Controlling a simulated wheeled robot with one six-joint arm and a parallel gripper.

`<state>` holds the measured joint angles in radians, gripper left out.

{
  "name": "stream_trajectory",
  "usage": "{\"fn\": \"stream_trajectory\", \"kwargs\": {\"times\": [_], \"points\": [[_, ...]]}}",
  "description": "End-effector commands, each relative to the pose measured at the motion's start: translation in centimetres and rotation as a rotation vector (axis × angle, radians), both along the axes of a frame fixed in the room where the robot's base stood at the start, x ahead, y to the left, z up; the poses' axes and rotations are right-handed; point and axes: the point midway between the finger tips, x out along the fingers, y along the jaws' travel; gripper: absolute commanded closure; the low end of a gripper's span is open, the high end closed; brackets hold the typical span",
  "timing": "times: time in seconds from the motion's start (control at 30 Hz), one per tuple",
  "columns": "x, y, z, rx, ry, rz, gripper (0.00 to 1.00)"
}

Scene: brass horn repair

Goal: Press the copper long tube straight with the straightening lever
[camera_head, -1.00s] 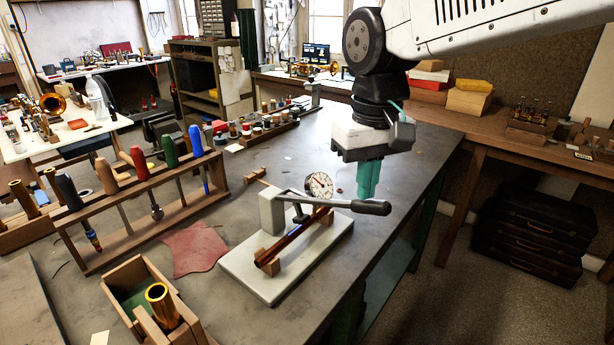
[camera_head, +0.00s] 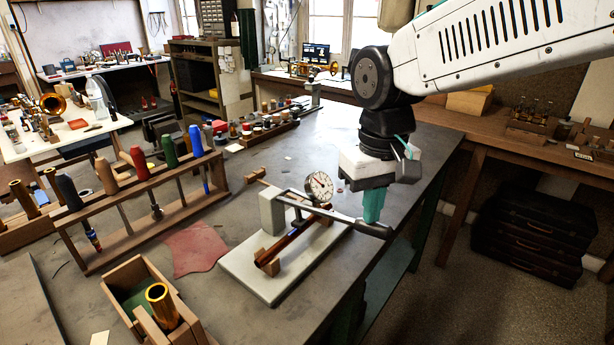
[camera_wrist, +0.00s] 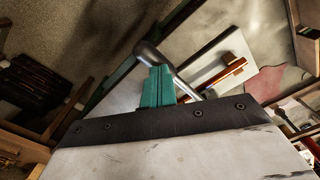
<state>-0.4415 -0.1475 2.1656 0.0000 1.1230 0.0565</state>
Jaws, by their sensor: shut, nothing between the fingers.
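The straightening lever (camera_head: 345,219) is a grey bar on a pale base plate (camera_head: 243,277), with a dark handle knob at its right end. The copper long tube (camera_head: 293,244) lies on wooden blocks on the plate, under the lever. A round dial gauge (camera_head: 319,187) stands beside it. My gripper (camera_head: 371,222), with green fingers, is shut and empty, its tips at the dark handle. In the wrist view the green fingers (camera_wrist: 157,86) overlap the lever handle (camera_wrist: 148,54); I cannot tell for certain whether they touch. The tube also shows there (camera_wrist: 225,77).
A tool rack (camera_head: 150,215) with several coloured handles stands left of the plate. A red cloth (camera_head: 195,250) lies between them. A wooden box (camera_head: 150,300) with a brass tube is at the front left. The bench top behind the lever is mostly clear.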

Motion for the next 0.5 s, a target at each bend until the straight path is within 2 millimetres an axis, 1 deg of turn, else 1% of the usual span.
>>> {"fn": "stream_trajectory", "kwargs": {"times": [0.1,0.23,0.37,0.5], "points": [[-0.1,-0.1,-0.4,-0.001,0.002,0.000,1.00],[-0.1,-0.1,-0.3,-0.001,0.002,0.000,1.00],[0.3,0.4,0.6,0.000,0.000,0.000,1.00],[0.7,0.9,1.9,0.000,0.000,0.000,1.00]]}}
